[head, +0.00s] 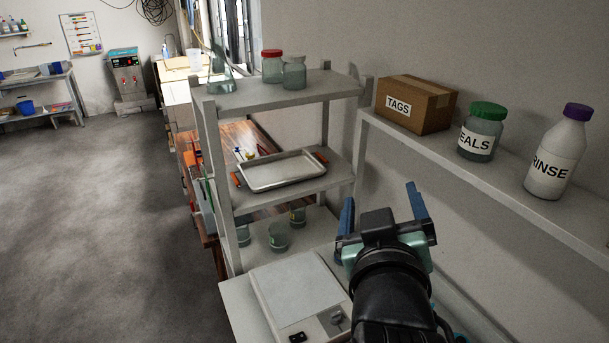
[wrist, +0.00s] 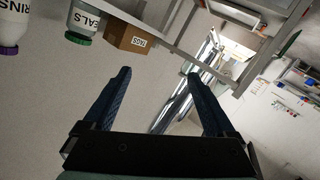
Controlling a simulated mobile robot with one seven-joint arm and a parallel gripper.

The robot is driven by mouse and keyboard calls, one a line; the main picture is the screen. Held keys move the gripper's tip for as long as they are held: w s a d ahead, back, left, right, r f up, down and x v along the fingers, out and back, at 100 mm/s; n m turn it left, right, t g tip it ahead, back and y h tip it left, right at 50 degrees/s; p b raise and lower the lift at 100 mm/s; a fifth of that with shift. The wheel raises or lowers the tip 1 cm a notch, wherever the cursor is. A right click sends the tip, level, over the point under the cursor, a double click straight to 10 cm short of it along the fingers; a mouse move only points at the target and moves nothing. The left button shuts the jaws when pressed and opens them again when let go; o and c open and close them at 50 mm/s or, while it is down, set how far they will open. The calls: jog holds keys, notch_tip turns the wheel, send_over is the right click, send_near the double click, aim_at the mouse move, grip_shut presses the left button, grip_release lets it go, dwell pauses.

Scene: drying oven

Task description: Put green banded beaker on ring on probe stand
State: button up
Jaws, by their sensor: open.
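Small beakers stand on the lowest level of the grey shelf rack in the head view: one at the front (head: 278,238), one at the left (head: 243,236) and one at the right (head: 297,217). They are too small for me to tell which has a green band. I cannot make out a probe stand or its ring in either view. My gripper (head: 382,206) is open and empty, raised to the right of the rack and pointing away from the beakers. Its two blue fingers also show wide apart in the wrist view (wrist: 159,75).
A flat-topped device (head: 298,290) sits below the rack's front. A metal tray (head: 280,171) lies on the middle shelf; jars (head: 293,73) stand on top. The right wall shelf holds a TAGS box (head: 418,104), SEALS jar (head: 480,132) and RINSE bottle (head: 558,155). Floor at left is clear.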

jog(key=s+a+r+t+y, duration=0.1)
jog(key=s+a+r+t, duration=0.2)
jog(key=r, duration=0.6)
jog(key=s+a+r+m+t+y, duration=0.1)
jog(key=s+a+r+t, duration=0.3)
jog(key=r, duration=0.6)
jog(key=s+a+r+t+y, duration=0.2)
jog(key=s+a+r+t, duration=0.2)
jog(key=r, duration=0.5)
jog(key=shift+s+a+r+m, duration=0.3)
jog(key=shift+s+a+r, duration=0.1)
jog(key=shift+a, duration=0.25)
